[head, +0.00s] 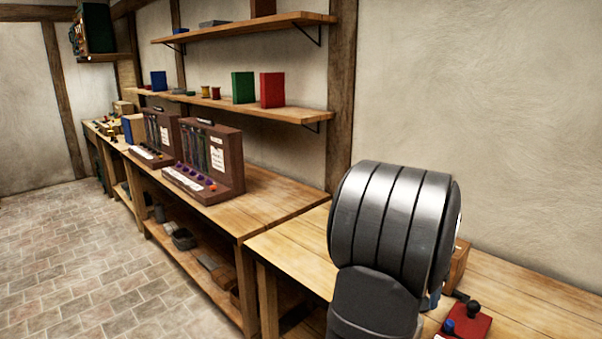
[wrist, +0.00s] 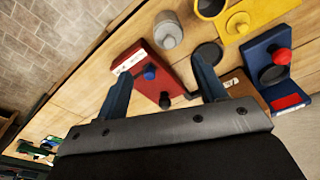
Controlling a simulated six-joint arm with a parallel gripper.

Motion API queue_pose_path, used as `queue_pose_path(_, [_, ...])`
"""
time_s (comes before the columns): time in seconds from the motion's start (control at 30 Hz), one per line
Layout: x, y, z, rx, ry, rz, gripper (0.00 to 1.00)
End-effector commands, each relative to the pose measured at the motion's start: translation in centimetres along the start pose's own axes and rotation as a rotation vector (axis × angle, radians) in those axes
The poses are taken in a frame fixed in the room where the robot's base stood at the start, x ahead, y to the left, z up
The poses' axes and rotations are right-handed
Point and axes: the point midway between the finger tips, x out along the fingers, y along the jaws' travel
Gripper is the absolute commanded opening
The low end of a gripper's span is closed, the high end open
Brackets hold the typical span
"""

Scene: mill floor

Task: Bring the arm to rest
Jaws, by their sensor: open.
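A red box (wrist: 150,75) with a blue knob and a dark knob lies on the wooden bench beyond the fingers. In the head view a large ribbed grey link of my arm stands at the right over the near bench (head: 290,245) and hides part of it.
In the wrist view, a grey cylinder (wrist: 167,30), a yellow fixture (wrist: 245,20) and a blue block with a red knob (wrist: 268,65) stand near the red box. In the head view, brown panels (head: 205,160) stand on the farther bench under two wall shelves (head: 240,108). The tiled floor is clear.

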Motion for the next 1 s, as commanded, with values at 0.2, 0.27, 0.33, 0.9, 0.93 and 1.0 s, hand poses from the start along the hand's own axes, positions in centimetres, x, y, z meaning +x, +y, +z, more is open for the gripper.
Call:
queue_pose_path(0.2, [2.2,-3.8,1.2,-0.004,0.0,0.001,0.64])
queue_pose_path(0.27, [2.8,-4.8,1.5,-0.004,-0.001,0.002,0.64])
queue_pose_path(0.33, [3.5,-6.0,1.8,-0.004,0.0,0.001,0.64])
queue_pose_path(0.9, [7.4,-9.2,3.1,0.001,0.001,0.0,0.64])
queue_pose_path(0.93, [7.4,-9.2,3.1,0.001,0.001,0.0,0.64])
queue_pose_path(1.0, [7.4,-9.2,3.1,0.001,0.002,0.0,0.64])
